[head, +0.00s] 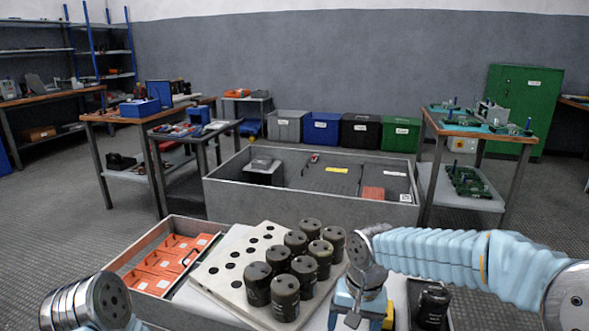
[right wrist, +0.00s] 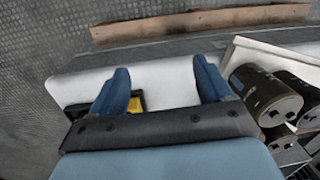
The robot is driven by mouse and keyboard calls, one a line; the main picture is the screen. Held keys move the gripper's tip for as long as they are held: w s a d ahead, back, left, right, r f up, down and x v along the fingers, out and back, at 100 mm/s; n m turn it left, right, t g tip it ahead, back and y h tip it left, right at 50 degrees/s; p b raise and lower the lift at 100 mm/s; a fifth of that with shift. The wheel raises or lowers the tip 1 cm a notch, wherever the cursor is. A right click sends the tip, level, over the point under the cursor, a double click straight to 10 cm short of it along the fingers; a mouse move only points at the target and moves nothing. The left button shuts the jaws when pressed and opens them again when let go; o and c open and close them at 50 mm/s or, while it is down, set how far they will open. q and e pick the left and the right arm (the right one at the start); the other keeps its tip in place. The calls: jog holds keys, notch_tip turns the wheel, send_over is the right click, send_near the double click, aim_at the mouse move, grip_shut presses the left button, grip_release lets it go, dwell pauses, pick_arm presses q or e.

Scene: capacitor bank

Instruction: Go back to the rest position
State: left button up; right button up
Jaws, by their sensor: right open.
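My right gripper (head: 362,312) is low over the front of the white worktop, to the right of the capacitor board. In the right wrist view its two blue fingers (right wrist: 160,88) are spread apart with nothing between them. Several black capacitors (head: 286,291) stand upright in the right half of a pale board (head: 222,276); the left half shows empty holes. Capacitors (right wrist: 262,92) also show at the right of the wrist view, beside the right finger and apart from it. Only a rounded part of my left arm shows at bottom left; its gripper is out of view.
A single black capacitor (head: 432,306) stands right of my right gripper. A tray with orange boxes (head: 163,268) is left of the board. A large grey-walled bin (head: 310,205) stands behind. A small yellow and black item (right wrist: 135,104) lies partly behind the left finger.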

jog(key=s+a+f+n+y+p, duration=0.1)
jog(key=s+f, duration=0.1)
jog(key=f, duration=0.7)
jog(key=s+a+f+y+p, duration=0.1)
jog(key=s+f+y, duration=0.15)
jog(key=f, duration=0.75)
jog(key=s+d+f+t+p, duration=0.1)
jog(key=s+d+f, duration=0.1)
jog(key=s+f, duration=0.7)
jog(key=shift+s+f+p, duration=0.3)
jog(key=shift+s, duration=0.55)
